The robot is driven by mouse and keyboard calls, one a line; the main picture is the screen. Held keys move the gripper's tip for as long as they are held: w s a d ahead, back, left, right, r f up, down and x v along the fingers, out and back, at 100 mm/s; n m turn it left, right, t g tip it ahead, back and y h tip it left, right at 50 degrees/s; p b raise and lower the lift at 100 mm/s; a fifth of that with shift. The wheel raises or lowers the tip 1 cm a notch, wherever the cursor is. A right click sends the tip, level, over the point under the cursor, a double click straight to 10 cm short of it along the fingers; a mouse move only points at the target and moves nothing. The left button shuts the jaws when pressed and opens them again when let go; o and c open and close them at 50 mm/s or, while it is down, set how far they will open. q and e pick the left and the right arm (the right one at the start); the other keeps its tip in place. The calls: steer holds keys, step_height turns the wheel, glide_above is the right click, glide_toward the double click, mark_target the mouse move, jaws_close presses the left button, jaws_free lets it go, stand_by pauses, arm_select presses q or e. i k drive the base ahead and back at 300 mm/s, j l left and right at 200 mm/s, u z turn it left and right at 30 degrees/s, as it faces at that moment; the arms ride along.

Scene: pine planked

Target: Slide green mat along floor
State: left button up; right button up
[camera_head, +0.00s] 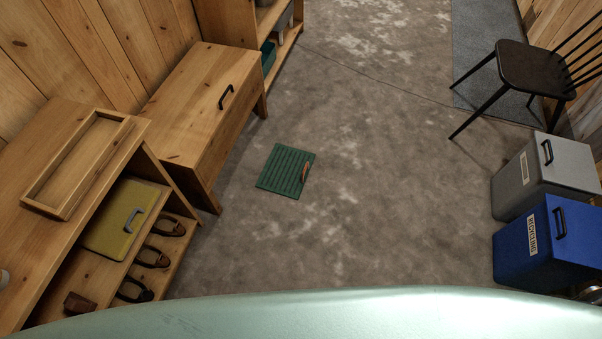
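The green mat (279,170) lies flat on the grey floor, a little left of the middle of the head view. It is ribbed and roughly square, turned slightly in the picture. A small orange-brown item (305,172) rests at its right edge; I cannot tell whether it is a handle or a separate thing. Neither of my grippers shows in this view.
A wooden bench (190,98) with a black handle and a shoe shelf (130,262) stand left of the mat. A blue recycling bin (553,246), a grey bin (538,180) and a dark chair (533,72) stand at the right. Floor (390,190) between is clear.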

mark_target(285, 172)
steer(key=i+l+u, duration=0.1)
steer(key=i+l, duration=0.25)
steer(key=i+l+u, duration=0.15)
steer(key=i+l, duration=0.15)
steer(key=i+l+u, duration=0.1)
steer(key=i+l, duration=0.2)
steer(key=l, duration=0.2)
steer(key=i+l+u, duration=0.1)
steer(key=i+l, duration=0.15)
steer(key=l, duration=0.2)
steer(key=i+l+u, duration=0.1)
steer(key=i+l, duration=0.15)
steer(key=l, duration=0.2)
